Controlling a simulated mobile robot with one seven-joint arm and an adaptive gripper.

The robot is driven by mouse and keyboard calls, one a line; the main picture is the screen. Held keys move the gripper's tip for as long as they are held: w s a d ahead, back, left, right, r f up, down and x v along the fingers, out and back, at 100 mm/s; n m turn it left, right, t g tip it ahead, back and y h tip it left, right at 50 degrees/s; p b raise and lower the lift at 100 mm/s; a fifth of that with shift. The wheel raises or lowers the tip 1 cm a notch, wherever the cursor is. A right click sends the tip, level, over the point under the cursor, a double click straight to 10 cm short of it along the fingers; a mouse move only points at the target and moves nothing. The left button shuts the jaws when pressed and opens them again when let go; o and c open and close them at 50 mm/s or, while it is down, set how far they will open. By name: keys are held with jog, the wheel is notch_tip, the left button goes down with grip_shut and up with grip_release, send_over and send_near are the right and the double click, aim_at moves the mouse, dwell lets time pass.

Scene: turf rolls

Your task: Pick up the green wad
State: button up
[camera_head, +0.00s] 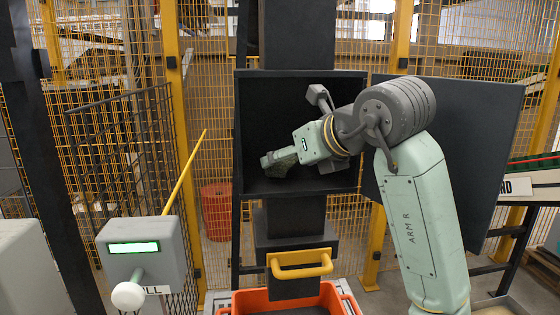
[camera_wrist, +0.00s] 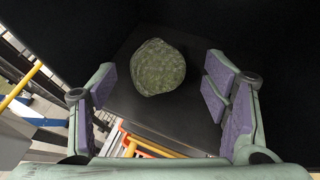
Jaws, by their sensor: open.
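The green wad (camera_wrist: 158,68) is a rounded, rough, mottled green lump. In the wrist view it rests on the dark floor of a black box, ahead of my gripper and between the lines of its two fingers. My gripper (camera_wrist: 160,92) is open, with purple pads on both fingers, and nothing is between them. In the head view my gripper (camera_head: 280,158) reaches into the open black box (camera_head: 300,185) from the right. The wad (camera_head: 287,170) shows there only as a small dark green patch, mostly hidden behind the gripper.
The box walls close in around the gripper, and its open door panel (camera_head: 455,150) stands to the right. Below are a yellow handle (camera_head: 300,258) and an orange crate (camera_head: 225,308). A grey post box with a green display (camera_head: 135,248) and a yellow rod stands at left.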

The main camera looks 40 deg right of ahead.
jog(key=shift+p+x, duration=0.6)
jog(key=shift+x, duration=1.4)
jog(key=shift+w+a+r, duration=0.1)
jog(key=shift+a, duration=0.1)
jog(key=shift+c, duration=0.5)
jog(key=c, duration=1.2)
